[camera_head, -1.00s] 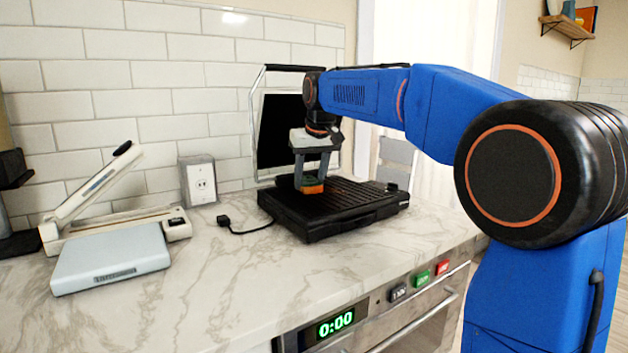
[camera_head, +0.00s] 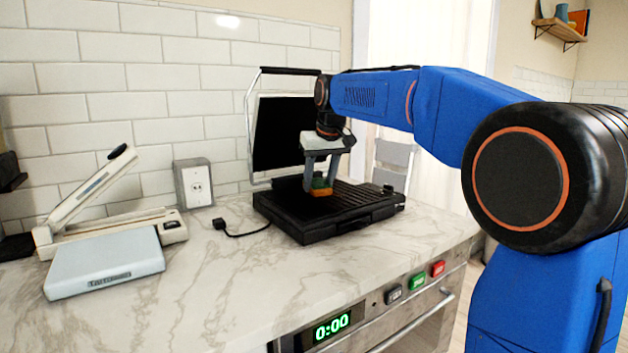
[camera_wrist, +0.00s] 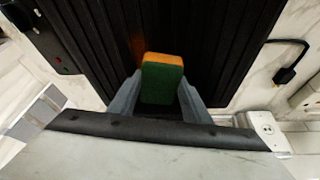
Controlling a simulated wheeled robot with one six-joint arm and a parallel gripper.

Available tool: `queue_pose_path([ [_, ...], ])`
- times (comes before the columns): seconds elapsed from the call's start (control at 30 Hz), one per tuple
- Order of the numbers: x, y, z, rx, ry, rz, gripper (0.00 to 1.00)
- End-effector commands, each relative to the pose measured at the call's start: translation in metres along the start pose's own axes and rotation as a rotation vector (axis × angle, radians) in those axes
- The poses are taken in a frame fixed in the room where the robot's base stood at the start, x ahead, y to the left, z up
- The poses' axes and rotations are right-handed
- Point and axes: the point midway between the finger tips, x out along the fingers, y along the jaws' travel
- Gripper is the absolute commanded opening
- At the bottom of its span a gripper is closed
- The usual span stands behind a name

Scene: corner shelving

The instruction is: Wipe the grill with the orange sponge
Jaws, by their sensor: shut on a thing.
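The black grill (camera_head: 340,212) stands open on the marble counter, its lid (camera_head: 278,130) raised at the back. Its ridged plate (camera_wrist: 215,40) fills the middle of the wrist view. My gripper (camera_head: 319,186) is shut on the sponge (camera_head: 320,191), which is orange with a green side. The sponge (camera_wrist: 162,80) shows between the fingers in the wrist view, green side toward the camera and orange at its far edge. It is low over the plate and seems to touch it. An orange-brown mark (camera_wrist: 137,45) shows on the plate beside the sponge.
A pale blue flat box (camera_head: 105,262) and a white hinged device (camera_head: 110,215) stand at the left of the counter. The grill's black cord (camera_head: 245,233) lies on the counter. The counter front is clear.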

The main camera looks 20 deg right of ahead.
Motion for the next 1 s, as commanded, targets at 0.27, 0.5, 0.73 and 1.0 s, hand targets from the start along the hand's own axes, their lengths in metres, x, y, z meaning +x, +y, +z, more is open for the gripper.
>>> queue_pose_path([
  [0.27,-0.002,0.005,0.009,0.002,-0.002,0.0,0.2],
  [0.5,-0.007,0.011,0.022,0.001,-0.002,0.0,0.2],
  [0.73,-0.012,0.018,0.035,0.002,-0.003,0.0,0.2],
  [1.0,-0.014,0.022,0.041,0.002,-0.005,0.0,0.2],
])
